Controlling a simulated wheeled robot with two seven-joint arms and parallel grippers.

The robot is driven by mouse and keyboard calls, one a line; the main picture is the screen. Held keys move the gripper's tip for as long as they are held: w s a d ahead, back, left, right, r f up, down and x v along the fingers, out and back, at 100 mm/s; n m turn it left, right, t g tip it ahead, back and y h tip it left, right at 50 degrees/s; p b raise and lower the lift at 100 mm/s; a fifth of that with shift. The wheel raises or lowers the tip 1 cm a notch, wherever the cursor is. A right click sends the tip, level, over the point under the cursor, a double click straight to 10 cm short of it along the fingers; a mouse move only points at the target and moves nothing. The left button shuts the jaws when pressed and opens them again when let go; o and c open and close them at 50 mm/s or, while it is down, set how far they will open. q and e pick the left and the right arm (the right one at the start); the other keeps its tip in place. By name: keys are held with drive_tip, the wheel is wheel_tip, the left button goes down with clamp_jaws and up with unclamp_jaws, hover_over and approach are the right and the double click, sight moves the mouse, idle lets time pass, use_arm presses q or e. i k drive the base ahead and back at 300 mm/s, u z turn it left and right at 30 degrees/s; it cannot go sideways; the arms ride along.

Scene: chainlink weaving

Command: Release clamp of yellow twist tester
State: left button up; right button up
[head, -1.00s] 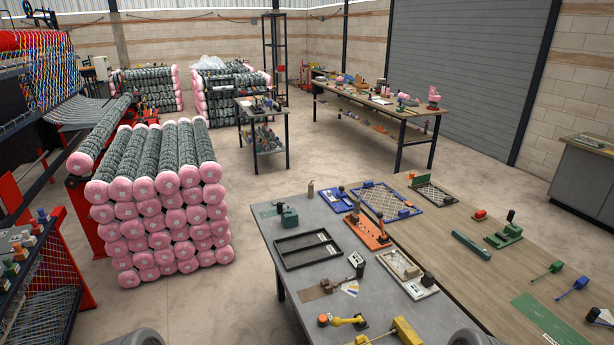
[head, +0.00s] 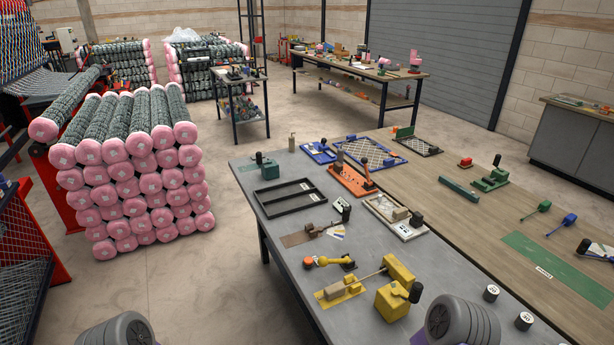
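The yellow twist tester lies near the front of the grey table in the head view. It has a yellow base plate (head: 327,301) with a tan block (head: 334,290) on it. A thin rod runs from there to a yellow block (head: 399,267). Beside it is a yellow box (head: 391,304) with a black knob (head: 415,291). I cannot tell whether its clamp is open or shut. Neither of my grippers is in view; only rounded grey parts of mine show at the bottom edge, one left and one right, the right one close to the table's front.
A yellow-handled tool with an orange end (head: 309,262) lies behind the tester. A black tray (head: 289,197), an orange fixture (head: 350,181) and small white-topped cylinders (head: 491,293) share the work surface. Stacked pink-ended mesh rolls (head: 135,190) stand left, with open floor between.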

sight(322, 262)
drive_tip(key=k, duration=0.4)
drive_tip(key=u, duration=0.7)
drive_tip(key=i, duration=1.05)
drive_tip(key=z, duration=0.45)
